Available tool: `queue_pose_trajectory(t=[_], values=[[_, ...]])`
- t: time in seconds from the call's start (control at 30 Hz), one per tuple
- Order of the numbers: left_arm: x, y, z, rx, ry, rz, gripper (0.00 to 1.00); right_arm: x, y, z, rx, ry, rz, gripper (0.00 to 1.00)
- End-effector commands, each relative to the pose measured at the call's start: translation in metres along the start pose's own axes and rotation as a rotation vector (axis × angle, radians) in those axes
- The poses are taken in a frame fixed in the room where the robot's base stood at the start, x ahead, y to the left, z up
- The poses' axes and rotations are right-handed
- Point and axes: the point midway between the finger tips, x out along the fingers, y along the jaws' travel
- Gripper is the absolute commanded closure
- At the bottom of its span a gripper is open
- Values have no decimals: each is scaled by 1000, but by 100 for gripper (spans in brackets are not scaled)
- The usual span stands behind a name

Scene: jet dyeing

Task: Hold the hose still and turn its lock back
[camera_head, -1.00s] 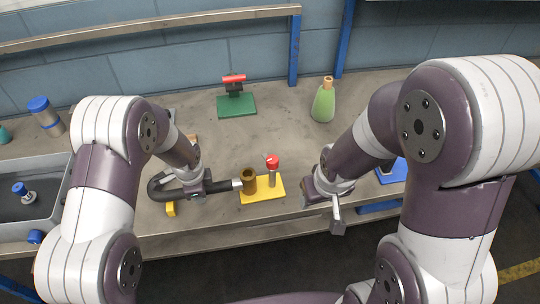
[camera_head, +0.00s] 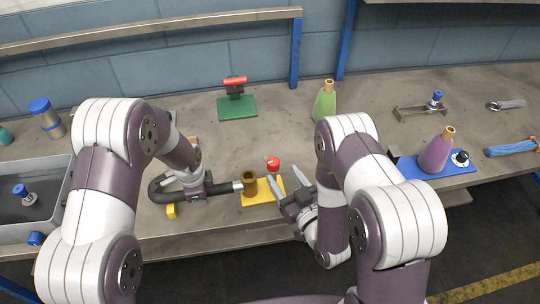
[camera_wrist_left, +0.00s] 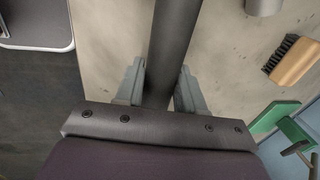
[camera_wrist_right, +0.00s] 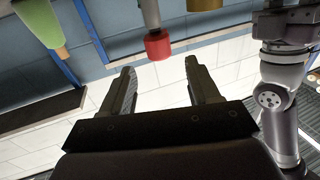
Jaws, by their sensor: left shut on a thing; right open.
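The black hose (camera_head: 214,188) lies along the front of the bench, its metal end at the brass fitting (camera_head: 249,182) on a yellow base (camera_head: 264,192). I cannot tell whether the end sits inside the fitting. My left gripper (camera_wrist_left: 160,85) is shut on the hose, which runs between its fingers. A red-capped post (camera_head: 272,164) stands on the yellow base beside the fitting. It also shows in the right wrist view (camera_wrist_right: 157,44), ahead of the fingers. My right gripper (camera_head: 288,187) is open and empty, just right of the yellow base, apart from the red cap.
A green bottle (camera_head: 324,102) and a green stand with a red handle (camera_head: 236,100) are behind. A grey bin (camera_head: 52,220) is at left. A brush (camera_wrist_left: 292,60) lies near the hose.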

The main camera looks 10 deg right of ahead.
Motion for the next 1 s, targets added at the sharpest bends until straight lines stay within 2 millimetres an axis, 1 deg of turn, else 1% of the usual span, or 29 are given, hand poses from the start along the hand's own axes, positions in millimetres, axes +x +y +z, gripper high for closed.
queue_pose_trajectory(t=[0.03,0.1,0.2,0.3,0.4,0.47,0.7,0.77,0.8,0.87,1.0], values=[[0,0,0,1,-1,1,93,14,0,0,-4,4,-3,39],[0,0,0,1,0,1,93,32,0,-1,-2,3,-2,39],[0,0,0,1,0,1,93,54,0,0,-1,2,0,39],[0,0,0,0,0,1,93,71,0,0,-2,0,0,39],[0,0,0,0,0,1,93,81,0,0,0,-1,1,39],[0,0,0,0,0,1,93,84,0,0,0,0,1,39],[0,0,0,0,0,1,93,86,0,0,0,-1,1,39],[0,0,0,0,0,0,93,85,0,0,0,-1,1,59],[0,0,0,0,0,0,93,85,0,0,0,-2,1,72],[0,0,0,0,0,0,93,85,1,0,0,-2,1,91],[0,0,0,0,0,0,93,85,1,0,0,-2,0,91]])
